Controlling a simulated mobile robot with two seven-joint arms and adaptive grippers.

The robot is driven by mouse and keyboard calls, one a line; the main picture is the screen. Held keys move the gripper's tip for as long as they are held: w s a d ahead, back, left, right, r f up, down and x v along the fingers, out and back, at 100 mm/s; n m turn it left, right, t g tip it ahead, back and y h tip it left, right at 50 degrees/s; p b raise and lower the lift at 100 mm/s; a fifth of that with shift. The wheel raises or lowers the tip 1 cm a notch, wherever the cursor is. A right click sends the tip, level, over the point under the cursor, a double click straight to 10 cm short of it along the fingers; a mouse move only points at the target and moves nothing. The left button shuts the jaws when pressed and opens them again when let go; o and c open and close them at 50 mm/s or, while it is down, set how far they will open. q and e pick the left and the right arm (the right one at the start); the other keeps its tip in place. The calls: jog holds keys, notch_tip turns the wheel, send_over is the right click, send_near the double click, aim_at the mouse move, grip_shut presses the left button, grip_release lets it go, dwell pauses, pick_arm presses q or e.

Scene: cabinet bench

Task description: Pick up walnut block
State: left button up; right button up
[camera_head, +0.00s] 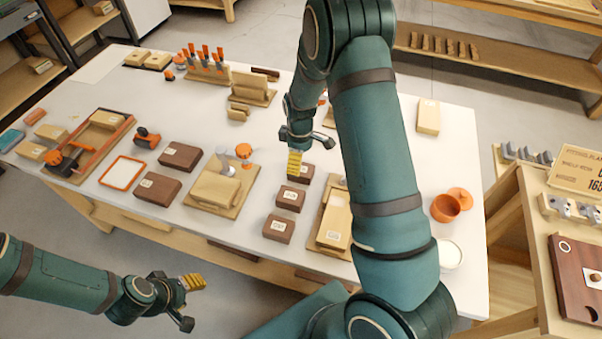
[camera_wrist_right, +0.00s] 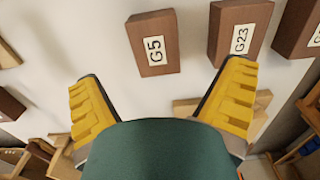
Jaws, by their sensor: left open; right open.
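Several dark walnut blocks with white labels lie on the white bench. Three form a column at its middle: a far one (camera_head: 303,174), a middle one (camera_head: 290,198) and a near one (camera_head: 278,229). Two more, one (camera_head: 181,156) and another (camera_head: 157,188), lie further left. My right gripper (camera_head: 295,163) is open and empty above the far block, partly covering it. In the right wrist view, a block marked G5 (camera_wrist_right: 153,42) lies ahead of the open fingers (camera_wrist_right: 163,90), and one marked G23 (camera_wrist_right: 239,30) lies to its right. My left gripper (camera_head: 188,284) is open and empty in front of the bench.
A light wood tray (camera_head: 331,240) lies right of the block column, and a board with a wooden block (camera_head: 215,190) lies left. An orange cup (camera_head: 445,208) and a white bowl (camera_head: 449,254) stand at the right. My right arm hides part of the bench.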

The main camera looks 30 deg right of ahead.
aim_at(301, 172)
jog(key=shift+w+d+f+b, duration=0.1)
jog(key=shift+d+f+b, duration=0.1)
jog(key=shift+f, duration=1.3)
jog(key=shift+d+f+b, duration=0.1)
jog(key=shift+f+b, duration=0.1)
jog(key=shift+f, duration=1.3)
jog(key=c, duration=1.3)
